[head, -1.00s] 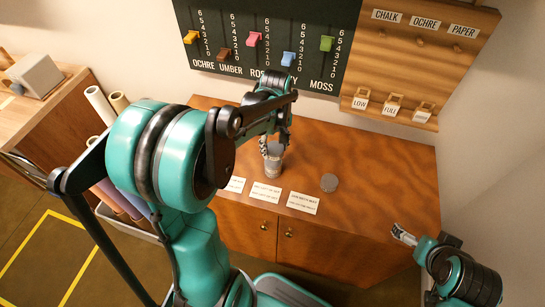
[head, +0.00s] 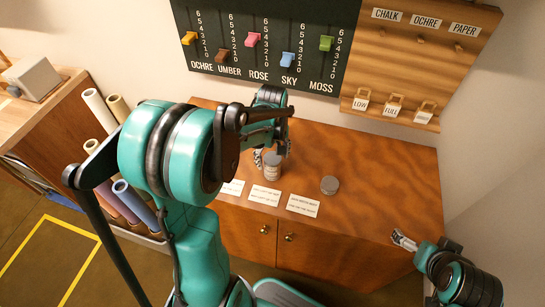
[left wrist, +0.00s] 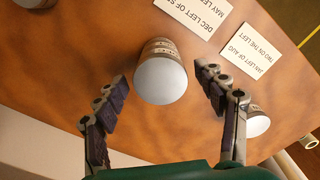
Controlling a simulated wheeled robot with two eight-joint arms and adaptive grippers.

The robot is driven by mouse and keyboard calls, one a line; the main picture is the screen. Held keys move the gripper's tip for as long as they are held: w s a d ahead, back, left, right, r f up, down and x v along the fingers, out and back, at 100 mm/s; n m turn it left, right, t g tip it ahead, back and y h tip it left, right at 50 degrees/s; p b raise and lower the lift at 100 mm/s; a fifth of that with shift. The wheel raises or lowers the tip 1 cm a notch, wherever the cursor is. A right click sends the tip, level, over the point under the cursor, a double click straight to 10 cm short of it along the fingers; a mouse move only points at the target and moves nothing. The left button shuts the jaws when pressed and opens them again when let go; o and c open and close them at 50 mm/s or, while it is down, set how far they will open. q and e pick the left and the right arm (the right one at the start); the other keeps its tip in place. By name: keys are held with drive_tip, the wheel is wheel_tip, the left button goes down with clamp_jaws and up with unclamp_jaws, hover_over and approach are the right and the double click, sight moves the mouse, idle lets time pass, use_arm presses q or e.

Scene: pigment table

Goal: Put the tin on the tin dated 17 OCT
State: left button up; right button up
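A grey tin (head: 273,172) stands upright on the wooden cabinet; it looks taller than the tin (head: 330,185) to its right, like one tin on another. In the left wrist view its pale round top and brown label (left wrist: 160,75) sit between my left fingers. My left gripper (head: 272,153) is open around it, with gaps on both sides in the wrist view. Another tin (left wrist: 257,122) shows behind a finger there, and one (left wrist: 35,3) is cut off at the top. No date is readable.
Three white cards (head: 265,196) lie along the cabinet's front edge. A slider board (head: 265,45) and a wooden panel with hooks and tags (head: 420,60) stand behind. Rolls in a bin (head: 135,205) are at left. The cabinet top (head: 385,190) is clear on the right.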

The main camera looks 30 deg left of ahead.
sight(272, 158)
use_arm(q)
drive_tip(key=shift+r, duration=0.25)
wheel_tip(272, 158, up, 11)
drive_tip(key=p, duration=0.4)
drive_tip(key=s+d+r+m+t, duration=0.2)
drive_tip(key=s+d+m+t, duration=0.5)
drive_tip(key=s+d+m, duration=0.3)
drive_tip(key=shift+s+d+r+m, duration=0.3)
drive_tip(key=shift+s+m, duration=0.25)
drive_tip(key=shift+m, duration=0.25)
wheel_tip(272, 158, down, 4)
drive_tip(key=b, duration=0.4)
